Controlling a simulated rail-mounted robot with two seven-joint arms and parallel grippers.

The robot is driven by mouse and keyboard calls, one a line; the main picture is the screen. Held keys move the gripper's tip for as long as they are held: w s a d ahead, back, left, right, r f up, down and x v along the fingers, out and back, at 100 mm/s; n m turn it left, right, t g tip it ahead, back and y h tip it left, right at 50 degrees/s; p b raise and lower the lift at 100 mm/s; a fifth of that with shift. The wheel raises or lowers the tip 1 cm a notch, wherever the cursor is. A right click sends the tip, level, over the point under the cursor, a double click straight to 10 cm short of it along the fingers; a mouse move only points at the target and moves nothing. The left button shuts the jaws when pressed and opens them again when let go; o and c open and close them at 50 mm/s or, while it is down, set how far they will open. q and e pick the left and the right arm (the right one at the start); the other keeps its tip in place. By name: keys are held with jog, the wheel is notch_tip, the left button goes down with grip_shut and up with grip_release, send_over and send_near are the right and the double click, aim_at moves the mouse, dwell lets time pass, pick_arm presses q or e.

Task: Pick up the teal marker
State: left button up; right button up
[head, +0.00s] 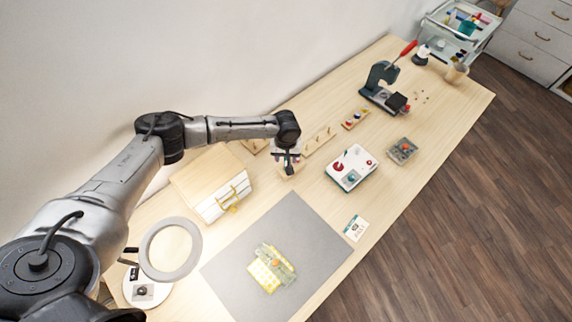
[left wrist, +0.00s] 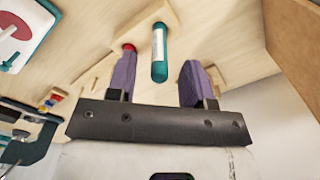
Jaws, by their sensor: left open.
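The teal marker (left wrist: 159,68), with a white label band, shows in the left wrist view, standing out from a pale wooden block or rack. My left gripper (left wrist: 160,60) is open, with one purple finger to each side of the marker in that picture. I see no contact; how deep the marker sits between the fingers is hard to tell. In the head view my left gripper (head: 287,158) is over the wooden rack at the table's back edge, and the marker cannot be made out there. My right gripper is not in view.
A wooden box (head: 200,185) stands left of the gripper. A grey mat (head: 222,268) with patterned cloth lies in front. A ring lamp (head: 148,250) stands at left.

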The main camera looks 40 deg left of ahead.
pick_arm(q)
jog(key=shift+f, duration=1.2)
grip_shut()
